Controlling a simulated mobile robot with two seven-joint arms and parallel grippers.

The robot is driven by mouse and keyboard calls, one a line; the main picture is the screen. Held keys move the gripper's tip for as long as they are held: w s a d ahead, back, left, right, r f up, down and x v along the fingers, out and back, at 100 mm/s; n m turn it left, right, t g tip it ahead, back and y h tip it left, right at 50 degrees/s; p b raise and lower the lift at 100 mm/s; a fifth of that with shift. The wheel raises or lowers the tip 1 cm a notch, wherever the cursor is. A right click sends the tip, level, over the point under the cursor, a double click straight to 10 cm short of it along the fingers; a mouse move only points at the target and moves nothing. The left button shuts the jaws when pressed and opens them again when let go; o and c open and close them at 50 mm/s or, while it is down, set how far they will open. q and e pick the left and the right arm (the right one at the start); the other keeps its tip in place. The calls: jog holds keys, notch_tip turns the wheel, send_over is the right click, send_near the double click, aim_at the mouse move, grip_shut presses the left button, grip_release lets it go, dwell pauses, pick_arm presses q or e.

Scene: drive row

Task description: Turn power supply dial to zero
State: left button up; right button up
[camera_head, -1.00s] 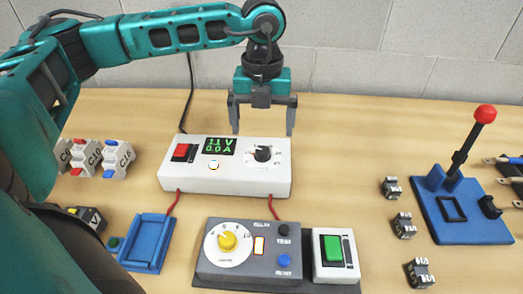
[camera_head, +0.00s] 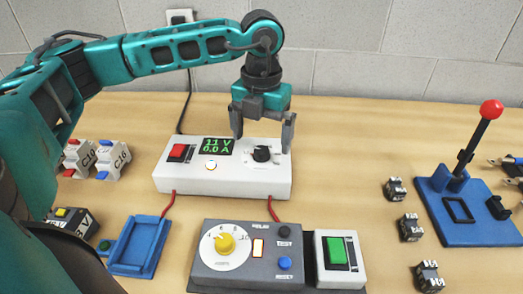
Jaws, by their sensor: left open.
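The white power supply (camera_head: 224,182) stands at the middle back of the table. Its green display (camera_head: 218,146) reads 11 V and 0.0 A. A red rocker switch (camera_head: 181,152) is at its left. Its black dial (camera_head: 262,153) sits on a white scale at the right of the top face. My left gripper (camera_head: 262,145) is open and points down, with one finger to each side of the dial in the picture. I cannot tell how high the fingertips are above the panel. My right gripper is not in view.
In front are a grey box with a yellow knob (camera_head: 225,243), a green-button box (camera_head: 337,254) and a blue tray (camera_head: 139,246). Breakers (camera_head: 112,160) stand at left. Several small black blocks (camera_head: 411,228) and a blue base with a red-topped lever (camera_head: 491,110) are at right.

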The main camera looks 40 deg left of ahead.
aim_at(261, 153)
pick_arm(q)
jog(key=shift+m, duration=0.4)
jog(key=shift+f+b, duration=0.95)
jog(key=shift+f, duration=0.25)
jog(key=shift+c, duration=0.5)
